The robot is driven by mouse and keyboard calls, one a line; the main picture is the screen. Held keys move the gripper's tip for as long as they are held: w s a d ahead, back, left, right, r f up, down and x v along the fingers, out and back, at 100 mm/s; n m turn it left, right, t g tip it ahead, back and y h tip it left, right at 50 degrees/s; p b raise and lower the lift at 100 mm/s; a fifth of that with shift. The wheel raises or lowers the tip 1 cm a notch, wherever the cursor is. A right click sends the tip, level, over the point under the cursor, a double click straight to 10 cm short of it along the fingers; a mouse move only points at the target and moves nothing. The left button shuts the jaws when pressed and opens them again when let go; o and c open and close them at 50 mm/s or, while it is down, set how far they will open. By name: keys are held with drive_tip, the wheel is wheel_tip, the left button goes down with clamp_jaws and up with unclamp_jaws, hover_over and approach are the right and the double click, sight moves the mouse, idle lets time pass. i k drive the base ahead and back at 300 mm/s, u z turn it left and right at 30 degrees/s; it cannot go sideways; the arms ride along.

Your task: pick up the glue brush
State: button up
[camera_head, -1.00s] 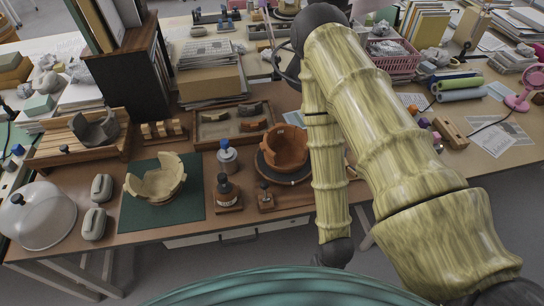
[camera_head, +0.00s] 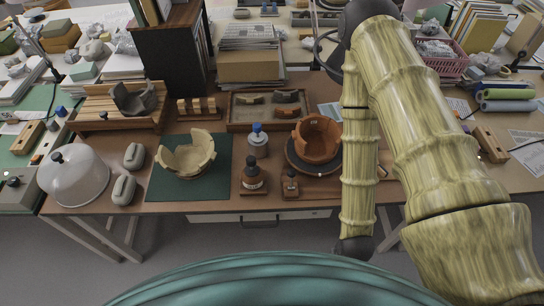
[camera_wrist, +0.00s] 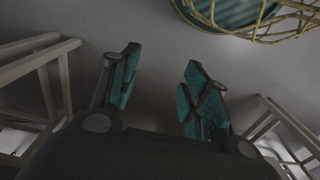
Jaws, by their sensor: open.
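I cannot make out the glue brush for certain. A dark bottle (camera_head: 253,178) stands on a small wooden base near the table's front edge. Right of it is a smaller dark-topped piece (camera_head: 290,186), too small to tell. A clear bottle with a blue cap (camera_head: 258,140) stands behind them. In the wrist view my gripper (camera_wrist: 158,88) is open and empty, its teal-padded fingers apart above bare grey floor. In the head view my forearm hangs in front of the table's right part and my gripper cannot be made out.
A pale broken bowl (camera_head: 187,157) sits on a green mat (camera_head: 160,190). An orange broken pot (camera_head: 316,140) stands on a dark round stand. A sherd tray (camera_head: 235,122) lies behind. A glass dome (camera_head: 72,178) stands at left. Table legs (camera_wrist: 65,85) flank my gripper.

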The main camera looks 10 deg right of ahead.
sight(252, 169)
drive_tip(key=z, duration=1.85)
drive_tip(key=k, duration=1.1)
drive_tip(key=u, duration=1.7)
drive_tip(key=i, duration=0.5)
drive_tip(key=z, duration=0.05)
